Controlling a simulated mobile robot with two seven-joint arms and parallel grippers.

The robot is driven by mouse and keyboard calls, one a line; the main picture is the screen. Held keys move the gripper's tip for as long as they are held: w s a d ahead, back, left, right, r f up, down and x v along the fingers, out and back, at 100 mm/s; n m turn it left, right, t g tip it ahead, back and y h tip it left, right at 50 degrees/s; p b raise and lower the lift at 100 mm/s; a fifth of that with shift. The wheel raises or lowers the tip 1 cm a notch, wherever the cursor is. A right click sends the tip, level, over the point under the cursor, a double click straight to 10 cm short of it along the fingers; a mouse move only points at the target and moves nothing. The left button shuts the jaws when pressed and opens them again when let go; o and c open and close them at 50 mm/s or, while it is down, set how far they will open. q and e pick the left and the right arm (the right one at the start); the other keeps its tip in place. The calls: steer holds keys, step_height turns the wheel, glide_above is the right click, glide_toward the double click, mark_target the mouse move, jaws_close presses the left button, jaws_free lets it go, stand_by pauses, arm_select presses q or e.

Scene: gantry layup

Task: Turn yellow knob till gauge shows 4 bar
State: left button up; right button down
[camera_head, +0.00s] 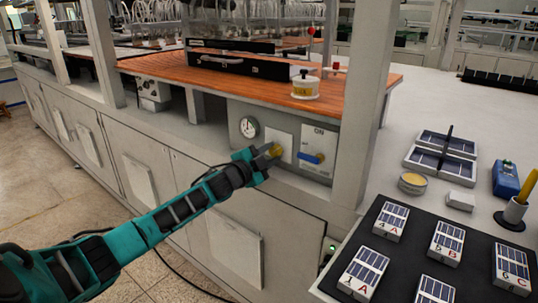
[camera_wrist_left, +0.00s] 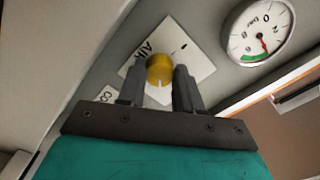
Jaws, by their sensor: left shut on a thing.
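The yellow knob (camera_head: 276,150) sits on a white plate on the grey panel below the wooden worktop. My left gripper (camera_head: 268,153) reaches it from the lower left and is shut on it. In the left wrist view the knob (camera_wrist_left: 159,69) shows between the two fingers. The round gauge (camera_head: 249,127) is on the panel, left of the knob. In the left wrist view the gauge (camera_wrist_left: 258,33) appears turned, with a red needle and a green band; I cannot read its value surely. My right gripper is in neither view.
A blue lever (camera_head: 312,158) on a plate marked ON is right of the knob. A grey post (camera_head: 361,100) stands right of the panel. Solar-cell blocks lie on a black mat (camera_head: 385,268) at the lower right.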

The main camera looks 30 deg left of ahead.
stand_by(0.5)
arm_select(q)
steer(key=o, duration=1)
steer(key=shift+o, duration=0.2)
steer(key=shift+s, duration=0.1)
steer(key=s, duration=1.2)
steer(key=shift+s+a, duration=0.35)
steer(key=shift+a, duration=0.1)
steer(key=s+d+f+n+g, duration=0.2)
steer(key=s+d+f+n, duration=0.1)
steer(key=s+d+f, duration=0.4)
steer(key=s+d+f+n+g, duration=0.2)
steer(key=s+d+f, duration=0.15)
steer(key=f, duration=0.65)
steer(key=s+d+f+n+g, duration=0.1)
steer(key=s+d+f+n, duration=0.1)
steer(key=s+d, duration=0.3)
steer(key=s+d+f+n+g+h, duration=0.1)
steer(key=s+d+f+n+g, duration=0.1)
steer(key=s+d+f, duration=0.3)
steer(key=d, duration=0.2)
steer(key=shift+d+n, duration=0.3)
steer(key=shift+d, duration=0.05)
